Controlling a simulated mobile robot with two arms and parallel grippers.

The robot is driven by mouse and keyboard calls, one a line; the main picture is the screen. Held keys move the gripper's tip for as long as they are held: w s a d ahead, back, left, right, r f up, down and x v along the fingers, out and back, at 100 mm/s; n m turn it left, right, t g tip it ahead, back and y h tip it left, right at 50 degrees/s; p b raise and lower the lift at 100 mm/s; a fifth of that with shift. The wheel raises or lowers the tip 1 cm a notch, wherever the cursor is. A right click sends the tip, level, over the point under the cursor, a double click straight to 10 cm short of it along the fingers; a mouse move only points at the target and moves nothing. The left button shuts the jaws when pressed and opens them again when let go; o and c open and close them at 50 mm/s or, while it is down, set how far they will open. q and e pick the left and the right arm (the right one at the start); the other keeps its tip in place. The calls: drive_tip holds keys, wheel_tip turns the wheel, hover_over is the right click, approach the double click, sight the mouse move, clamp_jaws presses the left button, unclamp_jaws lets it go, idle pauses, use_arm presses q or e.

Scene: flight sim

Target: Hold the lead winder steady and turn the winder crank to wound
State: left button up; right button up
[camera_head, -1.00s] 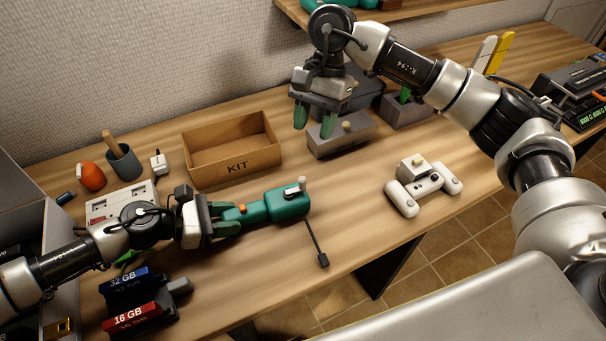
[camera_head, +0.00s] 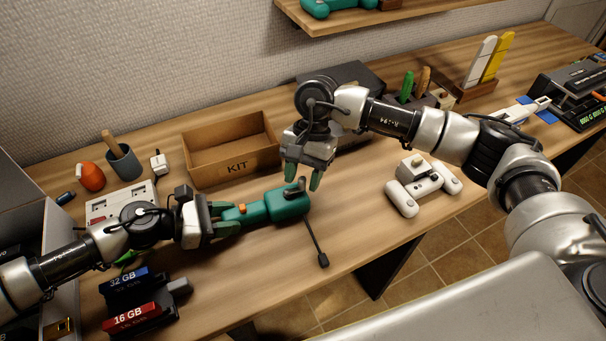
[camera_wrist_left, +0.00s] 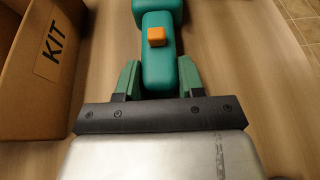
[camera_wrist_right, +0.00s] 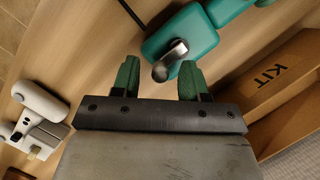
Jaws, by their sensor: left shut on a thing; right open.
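The lead winder (camera_head: 256,212) is a teal body with an orange button, lying over the table in front of the kit box. My left gripper (camera_head: 224,220) is shut on its handle end, one finger on each side, also seen in the left wrist view (camera_wrist_left: 160,80). The winder crank (camera_wrist_right: 171,60) is a grey lever with a rounded knob on the winder's wide end. My right gripper (camera_head: 303,178) is open just above the crank. In the right wrist view the knob shows just beyond and between the open fingertips (camera_wrist_right: 160,75), with no clear grip on it. A black lead (camera_head: 315,242) hangs from the winder's end.
The open cardboard kit box (camera_head: 231,150) stands behind the winder. A white game controller (camera_head: 424,188) lies to the right. Red and blue memory modules (camera_head: 133,300) sit at the front left. The table between winder and controller is clear.

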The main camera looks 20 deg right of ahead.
drive_tip(key=shift+f, duration=0.1)
clamp_jaws()
idle(0.4)
